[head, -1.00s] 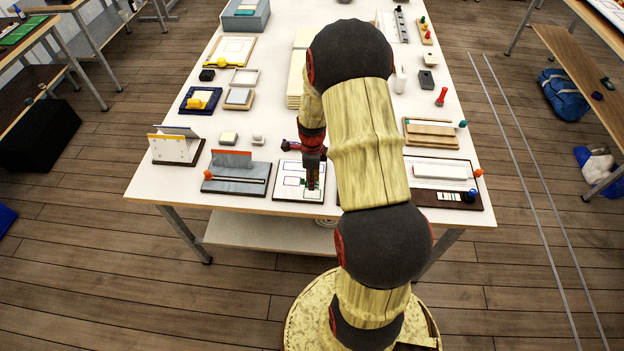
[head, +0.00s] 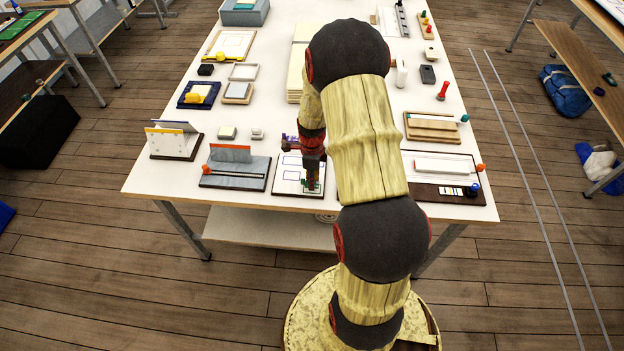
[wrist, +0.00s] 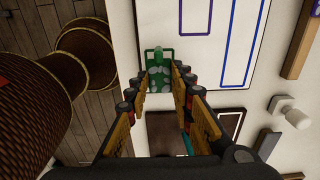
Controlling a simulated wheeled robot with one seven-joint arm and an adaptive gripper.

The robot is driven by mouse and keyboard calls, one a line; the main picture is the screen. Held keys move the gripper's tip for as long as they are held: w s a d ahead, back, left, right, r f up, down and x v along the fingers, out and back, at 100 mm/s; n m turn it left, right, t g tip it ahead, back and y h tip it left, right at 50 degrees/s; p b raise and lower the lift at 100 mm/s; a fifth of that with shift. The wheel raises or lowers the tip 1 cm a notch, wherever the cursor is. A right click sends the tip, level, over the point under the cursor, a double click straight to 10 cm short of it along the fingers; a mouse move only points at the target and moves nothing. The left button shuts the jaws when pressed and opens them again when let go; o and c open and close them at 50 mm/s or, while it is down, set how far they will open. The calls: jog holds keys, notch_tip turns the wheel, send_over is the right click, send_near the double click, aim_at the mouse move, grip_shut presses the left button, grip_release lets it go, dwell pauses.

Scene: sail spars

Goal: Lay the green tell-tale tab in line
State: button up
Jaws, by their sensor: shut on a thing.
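My gripper (wrist: 160,72) is shut on the green tell-tale tab (wrist: 159,84), which shows between the fingertips in the wrist view. The tab is over a white board (wrist: 228,78) at the table's front edge. A green outline (wrist: 147,52) on the board shows around and just beyond the tab's far end. The tab looks roughly lined up with it, but I cannot tell whether it touches the board. In the head view my gripper (head: 313,188) points down at the front right part of the board (head: 287,185), and the fingers hide the tab.
A purple outline (wrist: 209,20) and a blue one (wrist: 225,70) are also on the board. A grey block with a slot (head: 235,172) stands left of the board. A dark-based tray (head: 440,190) lies to the right, partly behind my arm. The table's front edge is close.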

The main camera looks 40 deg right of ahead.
jog(key=shift+f+b, duration=0.8)
jog(key=shift+f, duration=0.5)
jog(key=o, duration=1)
jog(key=shift+o, duration=0.2)
jog(key=shift+c, duration=0.8)
jog(key=shift+r, duration=0.1)
jog(key=shift+r+p, duration=2.35)
jog(key=shift+r, duration=1.15)
